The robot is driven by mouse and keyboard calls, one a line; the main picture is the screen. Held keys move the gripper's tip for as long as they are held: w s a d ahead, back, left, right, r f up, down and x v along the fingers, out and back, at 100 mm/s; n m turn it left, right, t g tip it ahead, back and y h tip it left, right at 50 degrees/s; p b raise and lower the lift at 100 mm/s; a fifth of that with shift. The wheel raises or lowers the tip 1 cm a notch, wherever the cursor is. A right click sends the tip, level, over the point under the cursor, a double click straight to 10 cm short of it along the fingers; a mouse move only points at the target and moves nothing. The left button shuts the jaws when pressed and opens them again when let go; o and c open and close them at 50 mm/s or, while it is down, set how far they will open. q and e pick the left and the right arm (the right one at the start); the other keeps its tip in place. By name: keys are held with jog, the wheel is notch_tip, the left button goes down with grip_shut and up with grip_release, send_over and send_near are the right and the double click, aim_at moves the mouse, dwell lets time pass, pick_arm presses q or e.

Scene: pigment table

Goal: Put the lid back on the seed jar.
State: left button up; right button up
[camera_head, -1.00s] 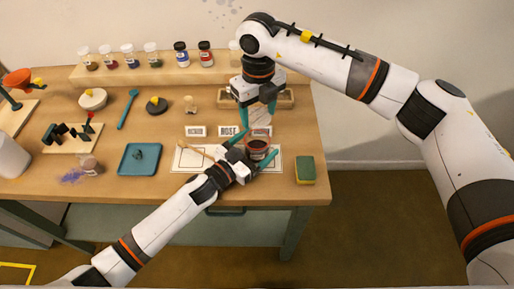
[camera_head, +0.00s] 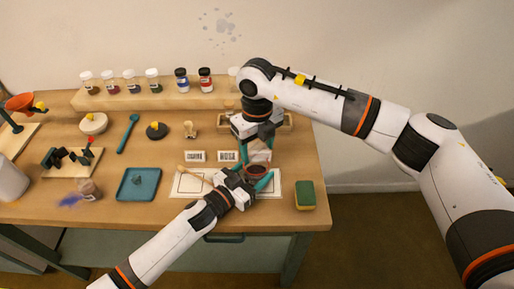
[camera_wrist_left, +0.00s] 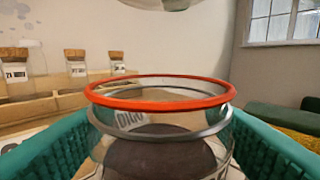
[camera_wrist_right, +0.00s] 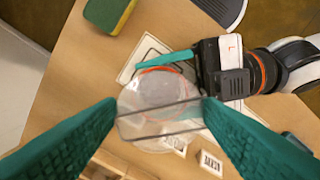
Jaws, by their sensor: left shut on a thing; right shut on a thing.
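The seed jar (camera_head: 257,170) is clear glass with a dark fill and stands on the white outlined sheet (camera_head: 190,186). In the left wrist view the open jar (camera_wrist_left: 160,155) has an orange sealing ring (camera_wrist_left: 155,103) round its rim. My left gripper (camera_head: 258,173) is shut on the jar's sides. My right gripper (camera_head: 258,150) points down just above the jar, shut on the clear round lid (camera_wrist_right: 150,112). In the right wrist view the lid overlaps the orange ring below it. At the top of the left wrist view, a pale rounded edge shows above the jar, apart from it.
A green and yellow sponge (camera_head: 305,194) lies right of the sheet. A blue tray (camera_head: 139,184) and a wooden spoon (camera_head: 190,172) are to the left. Label cards (camera_head: 196,156) and a shelf with pigment jars (camera_head: 130,80) stand behind. The table's right edge is close.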

jog(key=shift+f, duration=0.95)
jog(key=shift+f, duration=0.85)
jog(key=shift+f, duration=0.65)
jog(key=o, duration=1.1)
jog(key=shift+c, duration=0.2)
notch_tip(320, 180, up, 12)
